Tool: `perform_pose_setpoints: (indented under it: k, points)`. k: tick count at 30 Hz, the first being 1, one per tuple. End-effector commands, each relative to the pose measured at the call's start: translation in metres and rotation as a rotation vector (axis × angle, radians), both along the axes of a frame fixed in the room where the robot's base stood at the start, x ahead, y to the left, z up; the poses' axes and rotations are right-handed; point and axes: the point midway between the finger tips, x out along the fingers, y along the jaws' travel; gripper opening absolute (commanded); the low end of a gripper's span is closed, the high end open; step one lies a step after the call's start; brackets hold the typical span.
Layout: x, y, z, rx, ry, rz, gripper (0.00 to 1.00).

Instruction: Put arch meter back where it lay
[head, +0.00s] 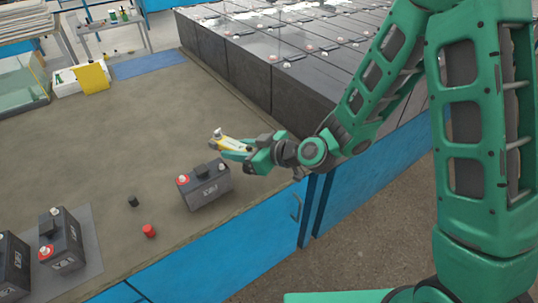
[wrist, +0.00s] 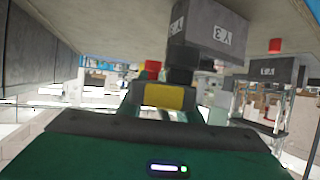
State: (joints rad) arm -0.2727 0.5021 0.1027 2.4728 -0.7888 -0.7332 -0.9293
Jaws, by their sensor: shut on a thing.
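The arch meter (head: 232,144) is a small yellow piece with a pale grey knob at its left end. My gripper (head: 236,152) is shut on it and holds it above the bench, just beyond and to the right of a dark battery (head: 206,187). In the wrist view, a yellow face of the held piece (wrist: 164,97) shows between my fingers. The wrist picture is upside down, with a battery labelled Y3 (wrist: 213,32) hanging from the top. My fingers hide part of the meter.
A black cap (head: 133,201) and a red cap (head: 149,231) lie on the bench (head: 120,140). A large dark battery block (head: 250,75) borders the bench behind. Open bench lies left of my gripper.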

Motion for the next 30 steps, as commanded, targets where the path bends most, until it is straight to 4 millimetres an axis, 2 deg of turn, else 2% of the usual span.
perform_pose_setpoints:
  k: [2, 16, 22, 26, 30]
  points:
    - [0.005, -0.005, -0.004, -0.001, 0.002, -0.003, 0.00]
    - [0.069, -0.078, -0.056, 0.001, 0.001, -0.019, 0.00]
    - [0.082, -0.093, -0.068, 0.001, 0.000, -0.015, 0.00]
    - [0.083, -0.095, -0.073, 0.001, 0.002, -0.014, 0.00]
    - [0.083, -0.094, -0.089, 0.000, 0.003, -0.015, 0.00]
